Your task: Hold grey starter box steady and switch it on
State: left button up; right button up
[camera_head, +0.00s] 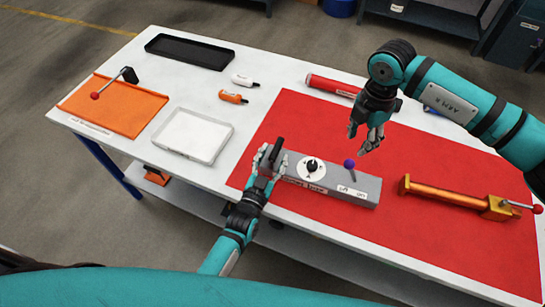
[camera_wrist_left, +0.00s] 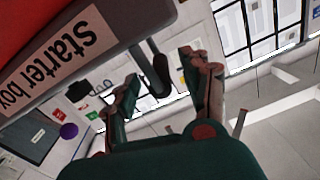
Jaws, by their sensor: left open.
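The grey starter box (camera_head: 330,185) lies on the red mat near the table's front edge. It carries a white dial with a black knob (camera_head: 312,166), a lever with a purple ball (camera_head: 349,164) and a black handle (camera_head: 276,152) at its left end. My left gripper (camera_head: 268,163) is open at that handle. In the left wrist view, the box's labelled side (camera_wrist_left: 45,60) is at upper left, and the dark handle (camera_wrist_left: 160,72) shows between the open fingers (camera_wrist_left: 160,75); contact is unclear. My right gripper (camera_head: 362,136) is open and empty, above and right of the purple ball.
A white tray (camera_head: 193,136), orange plate (camera_head: 115,108), black tray (camera_head: 190,51) and two small bottles occupy the left half.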

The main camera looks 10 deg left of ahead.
pick_arm(q)
grip_shut()
pick_arm(e)
jog(key=shift+c, duration=0.2)
